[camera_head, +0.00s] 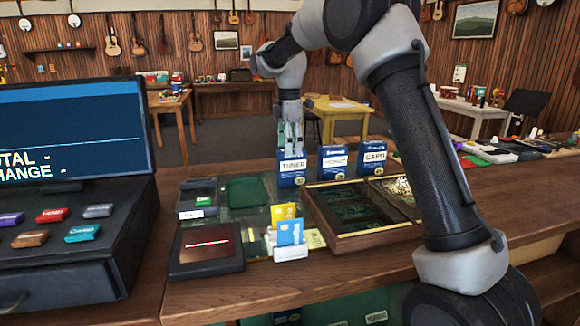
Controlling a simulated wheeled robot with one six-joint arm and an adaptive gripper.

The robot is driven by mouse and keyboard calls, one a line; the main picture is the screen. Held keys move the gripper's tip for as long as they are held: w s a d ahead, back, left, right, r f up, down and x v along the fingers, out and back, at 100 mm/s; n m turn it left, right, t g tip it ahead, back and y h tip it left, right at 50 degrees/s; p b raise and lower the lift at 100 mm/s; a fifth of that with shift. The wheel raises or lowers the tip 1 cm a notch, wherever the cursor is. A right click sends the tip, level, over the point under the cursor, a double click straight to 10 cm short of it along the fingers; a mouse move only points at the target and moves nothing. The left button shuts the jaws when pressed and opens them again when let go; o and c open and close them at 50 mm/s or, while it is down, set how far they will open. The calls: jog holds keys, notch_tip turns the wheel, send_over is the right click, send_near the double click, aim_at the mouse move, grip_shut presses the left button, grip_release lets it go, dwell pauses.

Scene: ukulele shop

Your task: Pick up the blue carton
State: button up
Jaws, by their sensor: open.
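Three small blue cartons with white labels stand upright in a row on the counter. The left blue carton (292,172), marked TUNER, is under my gripper; the middle carton (333,162) and the right carton (374,158), marked CAPO, stand apart from it to the right. My gripper (291,148) points down with open fingers at the top of the TUNER carton. The fingertips overlap its upper edge in this view; I cannot tell whether they touch it or straddle it.
A wooden display case (347,243) lies open in front of the cartons. A card holder (291,253), a dark red pad (206,250), a card terminal (198,200) and a green mat (247,193) are to the left. A cash register (75,240) stands at far left.

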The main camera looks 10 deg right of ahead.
aim_at(291, 163)
jog(key=f, duration=0.6)
jog(key=shift+s+d, duration=0.2)
jog(key=shift+s, duration=0.05)
jog(key=c, duration=1.2)
